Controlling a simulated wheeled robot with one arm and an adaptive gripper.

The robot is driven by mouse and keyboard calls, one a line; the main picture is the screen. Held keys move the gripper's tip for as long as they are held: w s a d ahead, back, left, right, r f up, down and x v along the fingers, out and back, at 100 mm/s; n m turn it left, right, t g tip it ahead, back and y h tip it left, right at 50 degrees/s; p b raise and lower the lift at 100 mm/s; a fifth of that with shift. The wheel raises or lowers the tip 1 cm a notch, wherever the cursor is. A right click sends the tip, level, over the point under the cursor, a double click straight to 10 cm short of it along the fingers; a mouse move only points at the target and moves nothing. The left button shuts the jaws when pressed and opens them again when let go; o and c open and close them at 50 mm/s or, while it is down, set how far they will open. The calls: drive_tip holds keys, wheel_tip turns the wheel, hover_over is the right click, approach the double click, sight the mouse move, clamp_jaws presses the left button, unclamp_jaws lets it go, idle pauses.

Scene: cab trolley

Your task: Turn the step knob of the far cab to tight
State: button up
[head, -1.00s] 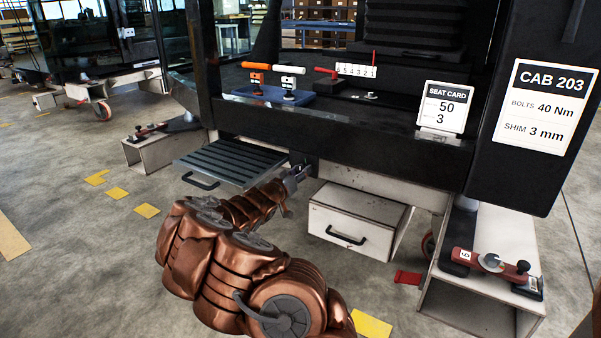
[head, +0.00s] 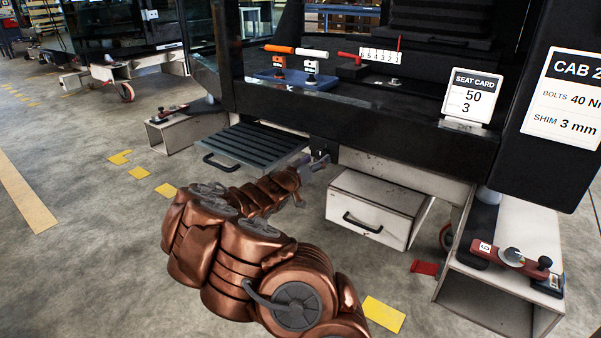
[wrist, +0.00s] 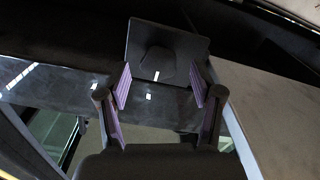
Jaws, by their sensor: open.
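A far cab (head: 112,28) stands at the upper left in the head view; I cannot make out a step knob on it. My gripper (head: 318,162) is low beside that step's right end, close to a small dark fitting (head: 324,149). In the wrist view my gripper (wrist: 160,88) is open, with purple pads. A dark square plate with a rounded knob-like part (wrist: 157,62) lies ahead, between the fingertips in the picture. Contact and any knob marking cannot be told.
A white drawer box (head: 370,212) is right of my gripper. A white stand (head: 520,225) with a red tool is farther right, another stand (head: 190,131) at left. Orange- and white-handled tools (head: 297,53) sit on the sill.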

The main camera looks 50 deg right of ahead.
drive_tip(key=a, duration=0.9)
drive_tip(key=shift+s, duration=0.25)
drive_tip(key=shift+a, duration=0.1)
idle(0.4)
drive_tip(key=s+a+r+g+y+p, duration=0.25)
drive_tip(key=s+r+p, duration=0.35)
drive_tip(key=r, duration=0.4)
drive_tip(key=s+a+r+m+g+y+p, duration=0.1)
drive_tip(key=s+a+r+p, duration=0.3)
drive_tip(key=r+p, duration=0.5)
drive_tip(key=s+a+r+g+y+p, duration=0.1)
drive_tip(key=s+a+r+g+p, duration=0.15)
drive_tip(key=s+r+p, duration=0.55)
drive_tip(key=s+a+r+n+t+y+p, duration=0.1)
drive_tip(key=s+a+r+n+y+p, duration=0.1)
drive_tip(key=a+r+n+y+p, duration=0.2)
drive_tip(key=s+a+r+n+t+y+p, duration=0.1)
drive_tip(key=s+a+r+n+y+p, duration=0.2)
drive_tip(key=a+r+p, duration=0.7)
drive_tip(key=s+a+r+n+t+y+p, duration=0.1)
drive_tip(key=a+r+n+y+p, duration=0.5)
drive_tip(key=a+p, duration=0.7)
drive_tip(key=shift+s+a+r+n+t, duration=0.3)
drive_tip(key=shift+s+a+r+n, duration=0.55)
drive_tip(key=shift+a, duration=3.45)
